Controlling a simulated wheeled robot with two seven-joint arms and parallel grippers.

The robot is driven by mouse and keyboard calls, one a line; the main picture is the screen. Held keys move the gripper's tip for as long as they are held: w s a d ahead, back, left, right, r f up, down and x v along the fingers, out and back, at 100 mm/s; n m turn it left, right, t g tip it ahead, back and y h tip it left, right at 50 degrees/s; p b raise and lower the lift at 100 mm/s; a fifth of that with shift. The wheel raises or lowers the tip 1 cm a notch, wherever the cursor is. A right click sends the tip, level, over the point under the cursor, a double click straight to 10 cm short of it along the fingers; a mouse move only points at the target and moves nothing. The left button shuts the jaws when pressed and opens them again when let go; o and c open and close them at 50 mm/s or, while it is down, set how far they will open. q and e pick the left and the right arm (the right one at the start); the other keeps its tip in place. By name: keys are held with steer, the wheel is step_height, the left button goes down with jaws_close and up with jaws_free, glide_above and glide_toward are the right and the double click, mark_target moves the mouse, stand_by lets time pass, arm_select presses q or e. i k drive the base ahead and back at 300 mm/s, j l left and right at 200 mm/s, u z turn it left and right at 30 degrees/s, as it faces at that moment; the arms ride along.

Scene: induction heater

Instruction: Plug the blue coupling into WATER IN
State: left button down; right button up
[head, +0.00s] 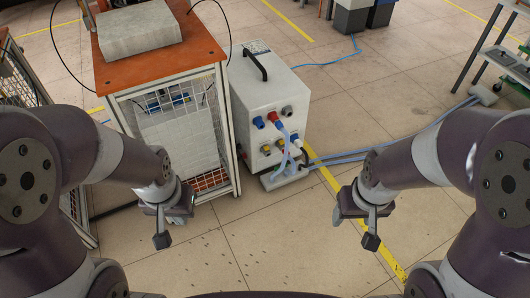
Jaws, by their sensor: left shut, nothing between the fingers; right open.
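A white cabinet (270,95) with a black handle stands on the floor at the middle. Its front panel carries a blue fitting (258,122), a red fitting (273,117), a dark fitting (287,111) and a lower row with yellow fittings (266,150). Light blue hoses (283,150) hang at the panel's right side. The WATER IN label is too small to read, and I cannot tell which blue piece is the coupling. My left gripper (161,240) is shut and empty, in front and left of the cabinet. My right gripper (355,228) is open and empty, in front and right; both are apart from it.
A caged cart with an orange top (200,45) stands close left of the cabinet, bearing a grey block (137,28). Blue hoses (345,155) run along the floor to the right. A grey rack (505,60) stands far right. The floor in front is clear.

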mark_target(278, 124)
steer(key=k, duration=0.2)
steer(key=i+z, duration=0.2)
steer(key=i, duration=0.25)
steer(key=i+j+z, duration=0.2)
steer(key=i, duration=0.2)
steer(key=i+j+z, duration=0.25)
steer(key=i, duration=0.15)
steer(key=i+j+z, duration=0.2)
steer(key=i, duration=0.25)
